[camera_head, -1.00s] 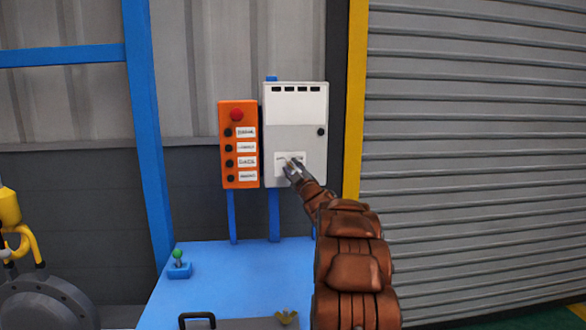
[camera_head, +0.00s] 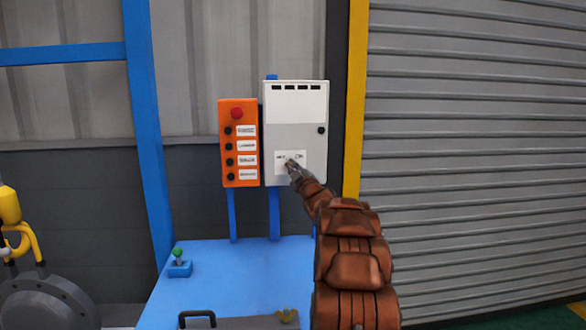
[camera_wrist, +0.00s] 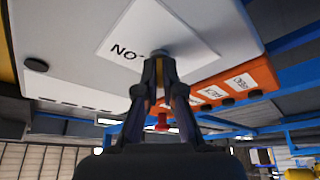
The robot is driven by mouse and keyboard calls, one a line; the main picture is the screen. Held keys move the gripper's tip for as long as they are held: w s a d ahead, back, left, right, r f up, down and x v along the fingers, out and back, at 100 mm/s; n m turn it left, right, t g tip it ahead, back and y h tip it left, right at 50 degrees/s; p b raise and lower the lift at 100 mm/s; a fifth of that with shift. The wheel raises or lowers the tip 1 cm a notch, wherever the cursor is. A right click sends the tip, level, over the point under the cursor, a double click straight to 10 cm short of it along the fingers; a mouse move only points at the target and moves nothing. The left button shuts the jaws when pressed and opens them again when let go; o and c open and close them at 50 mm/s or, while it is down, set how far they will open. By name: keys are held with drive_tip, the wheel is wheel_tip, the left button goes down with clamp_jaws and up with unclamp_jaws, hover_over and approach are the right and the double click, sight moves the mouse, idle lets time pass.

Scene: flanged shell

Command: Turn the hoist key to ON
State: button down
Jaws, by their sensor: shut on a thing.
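The hoist key switch sits on the lower front of a grey-white box (camera_head: 296,120), on a white label plate (camera_head: 281,158) with "ON" at its right side. My gripper (camera_head: 291,165) reaches up from the lower right to the middle of this plate. In the wrist view the picture is upside down and my gripper (camera_wrist: 160,72) has its fingers shut on the key (camera_wrist: 160,53) in front of the label. The fingers hide most of the key, so its exact angle cannot be told.
An orange button box (camera_head: 240,143) with a red button (camera_head: 237,113) stands close on the left. Below is a blue table (camera_head: 225,270) with a small green-topped lever (camera_head: 178,255). A grey roller shutter (camera_head: 470,150) fills the right.

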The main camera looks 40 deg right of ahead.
drive_tip(key=shift+f+m, duration=0.1)
drive_tip(key=shift+m, duration=0.3)
drive_tip(key=m+g+h+b, duration=0.2)
drive_tip(key=m+h, duration=0.1)
drive_tip(key=m, duration=0.5)
drive_tip(key=m+g+h+b, duration=0.1)
drive_tip(key=m+g+h, duration=0.1)
drive_tip(key=m, duration=0.6)
drive_tip(key=m+g+h+b, duration=0.2)
drive_tip(key=m+g+h, duration=0.1)
drive_tip(key=m, duration=0.5)
drive_tip(key=shift+w+a+r+h+b, duration=0.1)
drive_tip(key=shift+a+r+h+b, duration=0.2)
drive_tip(key=shift+h, duration=0.4)
drive_tip(key=shift+d+f+m, duration=0.1)
drive_tip(key=shift+d+m, duration=0.05)
drive_tip(key=shift+m, duration=0.15)
drive_tip(key=c, duration=1.5)
unclamp_jaws()
drive_tip(key=shift+c, duration=0.2)
drive_tip(key=shift+o, duration=1.1)
